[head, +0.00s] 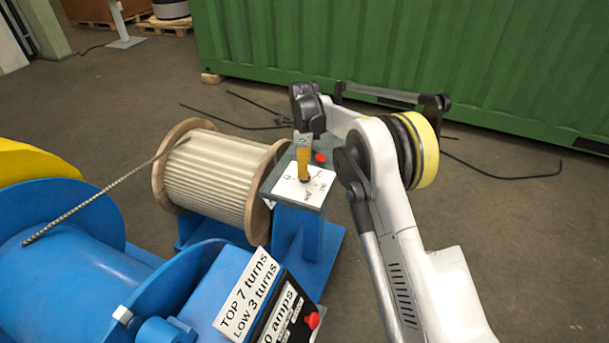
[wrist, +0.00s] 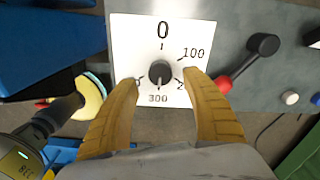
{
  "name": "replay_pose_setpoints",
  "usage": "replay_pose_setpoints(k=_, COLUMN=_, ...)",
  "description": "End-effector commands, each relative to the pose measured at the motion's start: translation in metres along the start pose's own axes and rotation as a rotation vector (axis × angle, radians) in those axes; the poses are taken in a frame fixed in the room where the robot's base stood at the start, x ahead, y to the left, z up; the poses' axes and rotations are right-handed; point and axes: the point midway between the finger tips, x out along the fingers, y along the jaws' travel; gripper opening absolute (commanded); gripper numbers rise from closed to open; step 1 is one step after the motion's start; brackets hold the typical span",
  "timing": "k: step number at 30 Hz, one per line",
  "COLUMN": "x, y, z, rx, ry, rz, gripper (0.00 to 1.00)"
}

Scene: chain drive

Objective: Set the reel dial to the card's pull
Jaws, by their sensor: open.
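The reel dial is a black knob (wrist: 160,72) on a white plate (wrist: 125,38) in the wrist view. The plate reads 0 at the top, 100 at upper right and 300 at the bottom; the marks at right and left are partly hidden by my fingers. Its exact pointer direction is too small to tell surely. My gripper (wrist: 161,82) is open, its yellow fingers on either side of the knob, contact unclear. In the head view my gripper (head: 304,177) points down over the white plate (head: 290,190) on the reel stand. No card naming a pull is readable.
The rope reel (head: 215,175) is left of the stand. A blue winch (head: 70,260) bears signs reading "TOP 7 turns, LOW 3 turns" (head: 250,290) and amps. A green container (head: 400,60) is behind.

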Motion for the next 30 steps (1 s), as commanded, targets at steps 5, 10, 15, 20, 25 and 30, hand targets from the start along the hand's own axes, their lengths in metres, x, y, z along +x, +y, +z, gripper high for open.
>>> replay_pose_setpoints(k=5, x=-0.040, y=0.000, z=0.000, rx=0.000, ry=0.000, rz=0.000, gripper=0.56)
replay_pose_setpoints(k=10, x=-0.064, y=0.000, z=0.000, rx=0.000, ry=0.000, rz=0.000, gripper=0.56)
replay_pose_setpoints(k=15, x=-0.072, y=0.000, z=0.000, rx=0.000, ry=0.000, rz=0.000, gripper=0.56)
replay_pose_setpoints(k=20, x=-0.072, y=0.000, z=0.000, rx=0.000, ry=0.000, rz=0.000, gripper=0.56)
replay_pose_setpoints(k=25, x=-0.072, y=0.000, z=0.000, rx=0.000, ry=0.000, rz=0.000, gripper=0.56)
replay_pose_setpoints(k=30, x=-0.085, y=0.003, z=-0.007, rx=-0.034, ry=-0.005, rz=-0.012, gripper=0.56)
